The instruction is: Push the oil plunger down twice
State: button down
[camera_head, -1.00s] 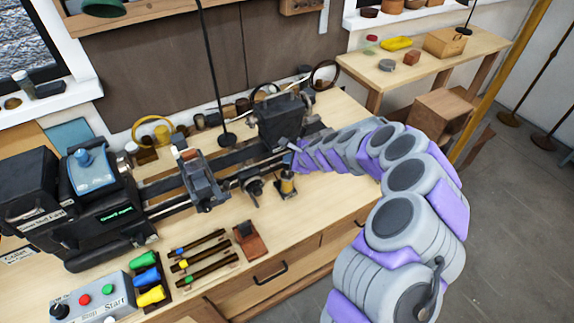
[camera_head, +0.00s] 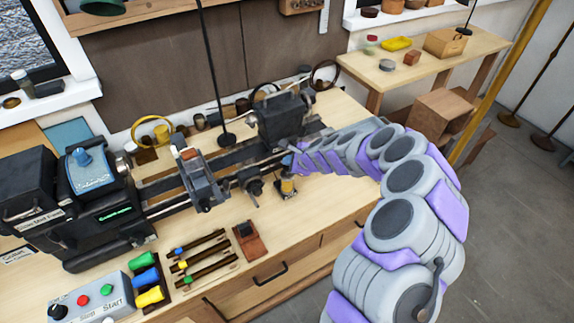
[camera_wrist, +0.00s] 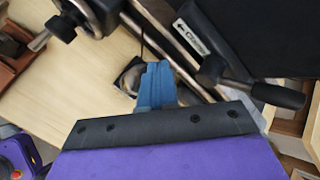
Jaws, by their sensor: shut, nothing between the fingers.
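The oil plunger (camera_head: 287,186) is a small yellow-and-dark upright piece on a dark base at the front edge of the lathe. In the wrist view its dark base (camera_wrist: 128,76) shows partly behind my fingers, and the top is hidden. My gripper (camera_head: 287,167) is just above the plunger in the head view, fingers pointing down. The blue fingers also show in the wrist view (camera_wrist: 158,70), closed together and empty. I cannot tell whether the fingertips touch the plunger.
The lathe carriage (camera_head: 203,180) stands to the left, and the dark tailstock (camera_head: 282,118) is just behind my gripper. A lever with a dark handle (camera_wrist: 285,95) is close by in the wrist view. A reddish-brown box (camera_head: 249,241) lies in front.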

jog(key=shift+f+b, duration=0.6)
jog(key=shift+f, duration=0.25)
dwell(0.7)
jog(key=shift+r, duration=0.15)
jog(key=shift+a+r+p, duration=0.1)
jog(key=shift+r+p, duration=1.3)
jog(key=shift+r, duration=0.2)
notch_tip(320, 180, up, 5)
jog(key=p, duration=0.4)
jog(key=shift+w, duration=0.1)
dwell(2.1)
